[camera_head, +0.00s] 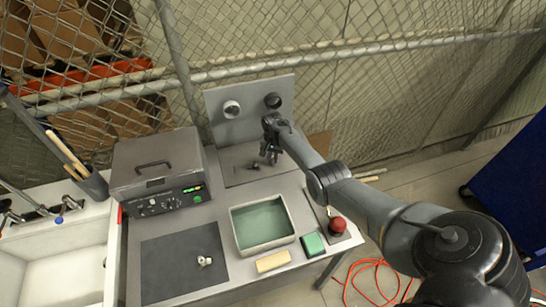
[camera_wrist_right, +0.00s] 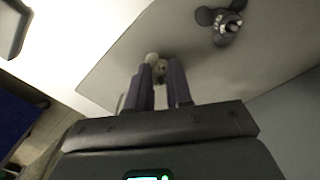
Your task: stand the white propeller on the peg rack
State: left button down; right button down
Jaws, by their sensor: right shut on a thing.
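My right gripper (camera_head: 270,154) is above the grey plate at the back of the bench, in front of an upright grey panel. In the right wrist view its fingers (camera_wrist_right: 161,76) are closed on a small whitish, rounded thing (camera_wrist_right: 156,66), which looks like the white propeller; the fingers hide much of it. A dark propeller-like piece (camera_head: 253,166) is on the grey plate (camera_head: 235,177) beside the gripper. It also shows in the right wrist view (camera_wrist_right: 227,24), apart from the held thing. I cannot clearly make out the rack's pegs. My left gripper is out of view.
A grey control box (camera_head: 158,172) stands left. In front are a green-lined tray (camera_head: 236,244), a sponge (camera_head: 273,261), a green block (camera_head: 313,244) and a small white piece (camera_head: 204,261) on a dark mat.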

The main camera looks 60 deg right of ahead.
jog(key=shift+f, duration=0.15)
dwell(0.3)
jog(key=c, duration=0.9)
grip_release()
jog(key=shift+c, duration=0.2)
jog(key=shift+r+p, duration=0.6)
jog(key=shift+r, duration=0.05)
notch_tip(320, 180, up, 4)
jog(key=p, duration=0.4)
jog(key=shift+r, duration=0.2)
jog(key=shift+r+p, duration=1.15)
jog(key=shift+p, duration=0.3)
